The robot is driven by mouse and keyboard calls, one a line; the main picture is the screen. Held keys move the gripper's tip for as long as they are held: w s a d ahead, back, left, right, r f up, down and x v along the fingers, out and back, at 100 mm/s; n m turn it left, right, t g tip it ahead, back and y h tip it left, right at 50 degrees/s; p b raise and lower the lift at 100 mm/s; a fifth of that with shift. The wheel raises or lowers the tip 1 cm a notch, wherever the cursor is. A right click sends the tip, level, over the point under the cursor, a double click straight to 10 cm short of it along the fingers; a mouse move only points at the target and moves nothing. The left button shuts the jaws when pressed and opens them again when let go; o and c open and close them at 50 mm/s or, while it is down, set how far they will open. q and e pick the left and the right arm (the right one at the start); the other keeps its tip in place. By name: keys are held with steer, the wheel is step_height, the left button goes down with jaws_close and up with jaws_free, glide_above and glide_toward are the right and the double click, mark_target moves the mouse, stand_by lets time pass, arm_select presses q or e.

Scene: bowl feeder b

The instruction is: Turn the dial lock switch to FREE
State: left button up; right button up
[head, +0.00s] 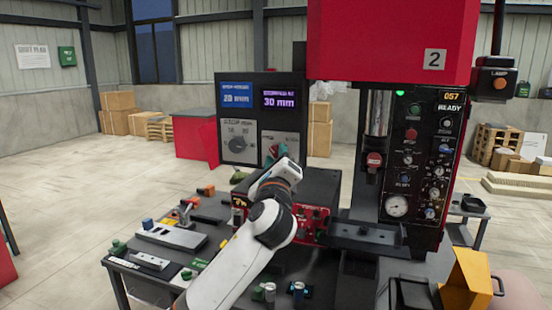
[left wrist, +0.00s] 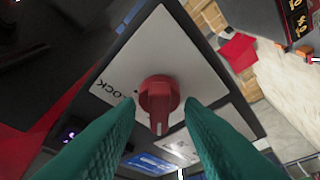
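The dial lock switch is a red knob (left wrist: 159,98) on a white plate (left wrist: 165,52), seen in the left wrist view. The word LOCK (left wrist: 117,88) shows on the plate to the left of the knob. No FREE label can be read. My left gripper (left wrist: 161,103) has its two green fingers apart, one on each side of the knob. Contact with it cannot be told. In the head view my left gripper (head: 276,154) is at the lower right of the dark control box (head: 262,88) and hides most of the knob. My right gripper is not seen.
A grey dial (head: 237,144) and two screens (head: 256,97), one reading 30 mm, are on the same box. The red press (head: 390,45) stands close on the right. The bench in front holds a grey bracket (head: 172,234) and several small parts.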

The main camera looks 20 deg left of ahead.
arm_select(q)
steer(key=shift+s+d+f, duration=0.1)
steer(key=b+v, duration=0.3)
steer(key=v, duration=0.8)
steer(key=shift+s, duration=0.35)
steer(key=shift+w+f, duration=0.1)
steer(key=shift+f, duration=0.1)
